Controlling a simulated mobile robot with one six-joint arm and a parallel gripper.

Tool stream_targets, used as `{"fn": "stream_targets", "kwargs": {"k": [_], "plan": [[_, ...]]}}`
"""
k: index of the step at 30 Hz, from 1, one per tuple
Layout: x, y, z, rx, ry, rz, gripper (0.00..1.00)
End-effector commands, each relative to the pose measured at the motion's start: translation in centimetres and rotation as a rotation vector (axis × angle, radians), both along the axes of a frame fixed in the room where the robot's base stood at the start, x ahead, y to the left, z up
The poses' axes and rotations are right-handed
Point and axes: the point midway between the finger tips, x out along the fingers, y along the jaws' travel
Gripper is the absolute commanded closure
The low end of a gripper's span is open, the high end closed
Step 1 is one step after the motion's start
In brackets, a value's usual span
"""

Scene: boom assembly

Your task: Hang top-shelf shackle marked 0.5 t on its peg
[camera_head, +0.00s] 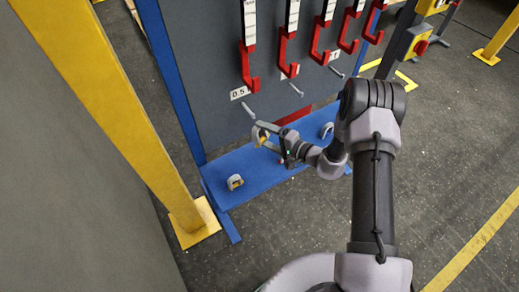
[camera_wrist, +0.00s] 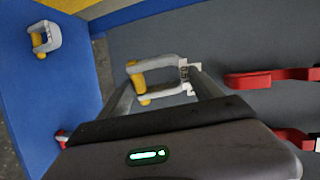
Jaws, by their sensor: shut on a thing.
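My gripper (camera_head: 268,134) is shut on a grey shackle with a yellow pin (camera_head: 261,137), held above the blue shelf and in front of the grey board. The peg under the 0.5 label (camera_head: 239,93) is a thin grey rod (camera_head: 248,110) sticking out of the board. In the head view it is just above and left of the held shackle, seemingly apart from it. I cannot make out this peg in the wrist view.
The blue shelf (camera_head: 215,176) carries a shackle at its left (camera_head: 235,182) and another at its right (camera_head: 326,130). Red hooks (camera_head: 249,72) line the board (camera_head: 210,90), with more pegs (camera_head: 296,90) to the right. A yellow post (camera_head: 100,90) stands at the left.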

Motion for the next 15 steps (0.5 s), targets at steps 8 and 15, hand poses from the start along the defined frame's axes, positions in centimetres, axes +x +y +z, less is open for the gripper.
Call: {"fn": "stream_targets", "kwargs": {"k": [8, 15], "plan": [[2.3, -1.5, -0.8, 0.018, -0.017, -0.101, 0.88], [3.9, -0.3, -1.0, 0.018, -0.016, -0.099, 0.88]]}}
